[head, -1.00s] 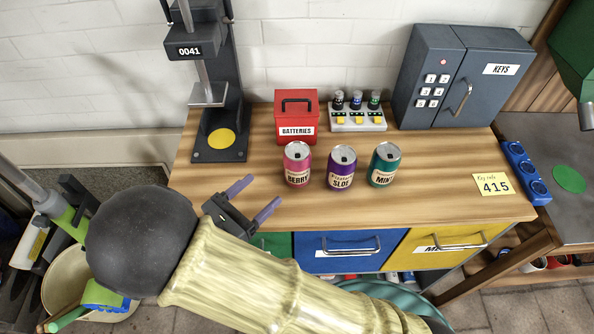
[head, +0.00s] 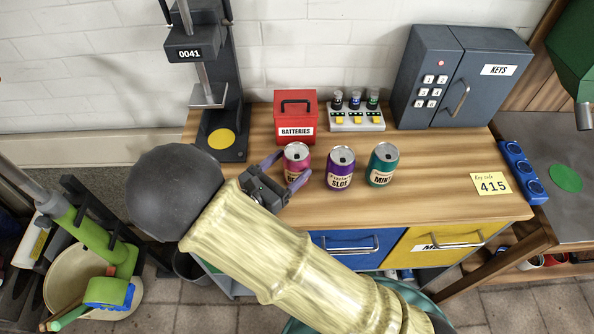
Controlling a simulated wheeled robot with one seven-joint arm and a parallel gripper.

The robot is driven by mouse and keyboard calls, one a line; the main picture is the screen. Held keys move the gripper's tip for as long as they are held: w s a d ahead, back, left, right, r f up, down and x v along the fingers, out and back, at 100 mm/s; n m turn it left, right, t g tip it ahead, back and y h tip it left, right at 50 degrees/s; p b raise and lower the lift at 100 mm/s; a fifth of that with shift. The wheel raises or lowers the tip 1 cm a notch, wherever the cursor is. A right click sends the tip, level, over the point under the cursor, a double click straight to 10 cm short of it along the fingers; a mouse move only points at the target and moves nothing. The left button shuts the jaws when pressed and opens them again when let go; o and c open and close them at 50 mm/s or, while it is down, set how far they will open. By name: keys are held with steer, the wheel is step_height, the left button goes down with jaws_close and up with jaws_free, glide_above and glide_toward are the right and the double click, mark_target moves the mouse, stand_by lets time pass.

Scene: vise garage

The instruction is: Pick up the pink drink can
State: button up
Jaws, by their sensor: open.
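The pink drink can (head: 297,159) stands upright on the wooden bench, the leftmost of three cans in a row. Its lower part is partly hidden by my gripper. My gripper (head: 284,170) is open at the can, with one purple-grey finger at its left side and the other in front of its lower right. From this view I cannot tell whether either finger touches the can. The purple can (head: 340,168) stands just right of the pink one, close to the right finger. The teal can (head: 382,165) stands further right.
Behind the cans are a red batteries box (head: 296,118) and a rack of small bottles (head: 356,113). A dark press (head: 221,120) stands at the left and a grey key safe (head: 458,82) at the back right.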

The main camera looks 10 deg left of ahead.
steer(key=shift+p+x, duration=0.45)
steer(key=shift+x, duration=1.95)
steer(key=shift+d+f, duration=0.1)
steer(key=shift+d, duration=0.05)
steer(key=c, duration=0.7)
